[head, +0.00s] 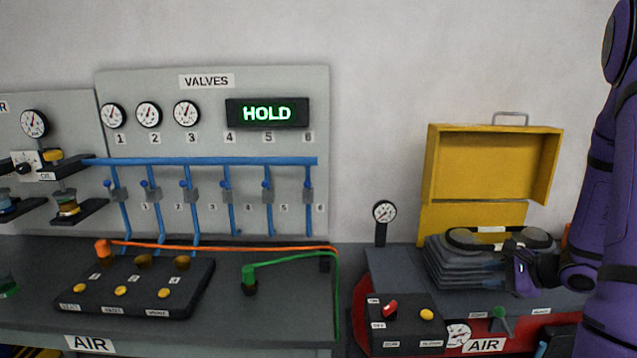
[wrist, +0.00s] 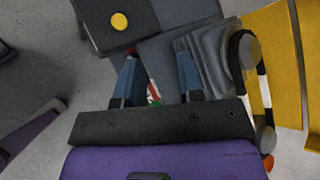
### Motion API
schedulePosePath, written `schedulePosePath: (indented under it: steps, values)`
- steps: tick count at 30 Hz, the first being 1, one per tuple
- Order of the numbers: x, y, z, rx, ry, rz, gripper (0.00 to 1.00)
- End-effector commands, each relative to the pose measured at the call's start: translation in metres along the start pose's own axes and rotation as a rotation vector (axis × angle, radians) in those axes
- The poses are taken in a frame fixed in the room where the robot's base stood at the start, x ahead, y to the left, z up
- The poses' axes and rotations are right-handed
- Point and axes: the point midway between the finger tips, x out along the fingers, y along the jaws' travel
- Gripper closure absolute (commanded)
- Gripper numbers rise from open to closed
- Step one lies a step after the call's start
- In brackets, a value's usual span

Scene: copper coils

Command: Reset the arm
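My purple arm comes down the right edge of the head view and bends left at its lower end. My gripper (head: 487,275) is in front of the stack of grey folded pieces (head: 450,262), below the open yellow case. In the wrist view my gripper (wrist: 160,72) shows two blue fingers spread apart, with nothing held between them. A small patch of red, white and green shows beyond the gap. The grey stack (wrist: 205,55) lies just right of the fingers in that view; I cannot tell whether they touch it.
A yellow case (head: 490,165) stands open behind the stack. A black control box (head: 405,325) with a red switch and yellow button sits left of my gripper. The left bench (head: 290,310) carries a button panel (head: 130,285) and hoses.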

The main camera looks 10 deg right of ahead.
Motion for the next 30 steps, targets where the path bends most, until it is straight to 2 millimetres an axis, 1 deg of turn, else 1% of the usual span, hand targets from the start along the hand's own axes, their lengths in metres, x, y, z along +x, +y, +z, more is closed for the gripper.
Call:
schedulePosePath:
  steps: [1,6,8,9,15,18,21,24,30]
  values:
    - [0.000,-0.006,0.026,-0.068,-0.033,0.035,0.65]
    - [-0.004,-0.010,0.101,-0.278,-0.127,0.168,0.65]
    - [-0.007,-0.007,0.125,-0.354,-0.152,0.215,0.65]
    - [-0.010,-0.006,0.140,-0.405,-0.167,0.247,0.65]
    - [-0.030,0.009,0.208,-0.669,-0.216,0.396,0.65]
    - [-0.043,0.020,0.236,-0.805,-0.224,0.464,0.65]
    - [-0.057,0.030,0.259,-0.943,-0.219,0.528,0.65]
    - [-0.073,0.040,0.279,-1.083,-0.203,0.584,0.65]
    - [-0.107,0.057,0.309,-1.364,-0.137,0.670,0.65]
